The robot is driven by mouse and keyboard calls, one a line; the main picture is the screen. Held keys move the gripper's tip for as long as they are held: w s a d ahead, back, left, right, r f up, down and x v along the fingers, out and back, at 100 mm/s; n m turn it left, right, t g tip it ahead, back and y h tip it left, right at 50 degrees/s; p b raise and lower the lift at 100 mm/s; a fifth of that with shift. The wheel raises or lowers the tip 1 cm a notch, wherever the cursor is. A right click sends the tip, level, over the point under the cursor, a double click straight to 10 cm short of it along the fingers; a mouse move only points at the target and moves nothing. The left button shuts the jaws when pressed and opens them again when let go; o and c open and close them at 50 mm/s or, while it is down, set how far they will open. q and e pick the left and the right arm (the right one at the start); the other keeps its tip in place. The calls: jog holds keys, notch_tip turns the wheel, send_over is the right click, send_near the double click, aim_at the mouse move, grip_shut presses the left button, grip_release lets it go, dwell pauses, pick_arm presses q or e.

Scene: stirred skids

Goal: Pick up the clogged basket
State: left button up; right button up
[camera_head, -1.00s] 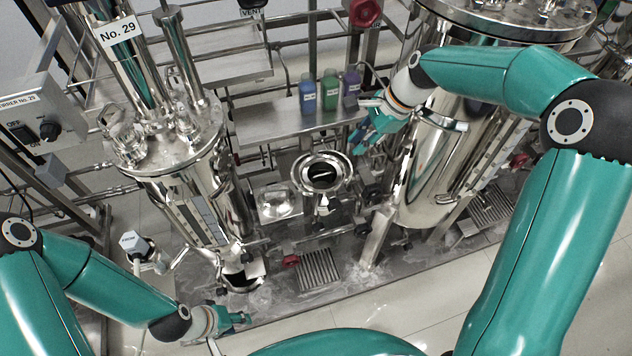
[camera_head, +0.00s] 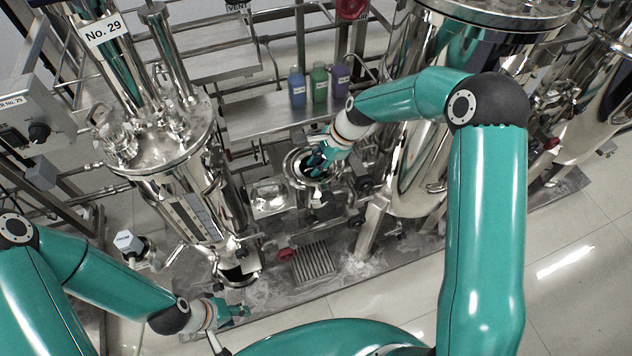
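The round open steel housing (camera_head: 291,166) stands at the centre, its dark mouth facing up. The basket itself cannot be made out; in the earlier frame a dark shape shows inside this mouth. My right gripper (camera_head: 317,161) is over the mouth with its fingertips at or in the opening, and it covers much of the inside. Whether its fingers are apart or hold anything cannot be seen. My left gripper (camera_head: 240,311) is low at the left, near the skid's front edge, away from the housing. Its finger gap is too small to read.
A steel vessel labelled No. 29 (camera_head: 178,195) stands left, a larger steel tank (camera_head: 420,170) right. A shelf (camera_head: 265,121) behind bears blue, green and purple bottles. A floor grate (camera_head: 312,263) lies in front of the housing. Red handles (camera_head: 286,254) and pipes crowd the skid.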

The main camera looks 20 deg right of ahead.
jog(key=shift+x, duration=1.05)
grip_shut()
jog(key=shift+r, duration=0.1)
notch_tip(320, 180, up, 20)
dwell(0.3)
